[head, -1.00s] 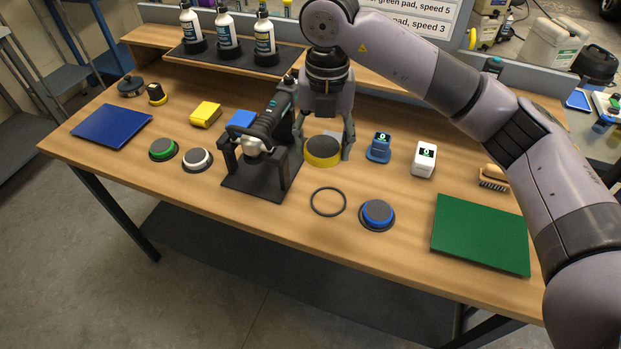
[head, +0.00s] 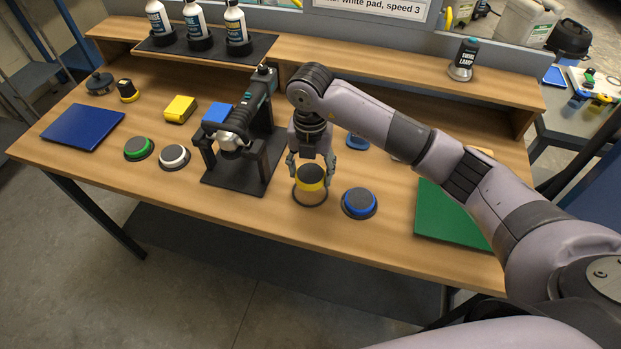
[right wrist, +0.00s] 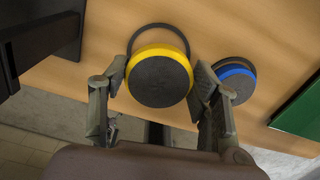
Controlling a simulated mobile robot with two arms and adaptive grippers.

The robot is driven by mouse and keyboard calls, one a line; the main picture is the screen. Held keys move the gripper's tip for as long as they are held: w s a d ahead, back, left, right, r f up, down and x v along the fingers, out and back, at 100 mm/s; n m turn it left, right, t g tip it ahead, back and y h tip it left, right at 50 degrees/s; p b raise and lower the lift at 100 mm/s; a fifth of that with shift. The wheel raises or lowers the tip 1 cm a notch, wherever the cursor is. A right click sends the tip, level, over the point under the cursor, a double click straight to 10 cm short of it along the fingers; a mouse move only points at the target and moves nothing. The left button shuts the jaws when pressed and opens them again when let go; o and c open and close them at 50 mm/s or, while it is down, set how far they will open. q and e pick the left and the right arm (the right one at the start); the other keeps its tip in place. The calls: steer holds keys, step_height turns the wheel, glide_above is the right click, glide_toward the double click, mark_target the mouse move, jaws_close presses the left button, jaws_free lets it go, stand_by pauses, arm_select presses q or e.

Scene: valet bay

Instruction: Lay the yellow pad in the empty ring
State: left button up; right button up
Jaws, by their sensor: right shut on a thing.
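The yellow pad (head: 311,185), dark on top with a yellow rim, is between the fingers of my right gripper (head: 311,172). It also shows in the right wrist view (right wrist: 160,80), gripped from both sides. The gripper is shut on it and holds it about level, seemingly a little above the table. The empty ring (head: 308,207), a thin dark loop on the table, lies under the pad and partly hidden by it. In the right wrist view the ring's far arc (right wrist: 157,25) shows past the pad, so they look not quite lined up. My left gripper is out of view.
The blue pad (head: 359,203) sits in its ring close to the right. The black polisher stand (head: 262,165) is to the left, then the white pad (head: 174,157) and green pad (head: 139,148). A green board (head: 445,225) lies farther right.

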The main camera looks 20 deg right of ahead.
mark_target(310, 181)
step_height(310, 181, down, 4)
steer(key=shift+f+p, duration=0.1)
steer(key=shift+p, duration=0.3)
steer(key=shift+f, duration=0.2)
steer(key=shift+f, duration=0.2)
steer(key=o, duration=1.1)
steer(key=shift+r, duration=0.1)
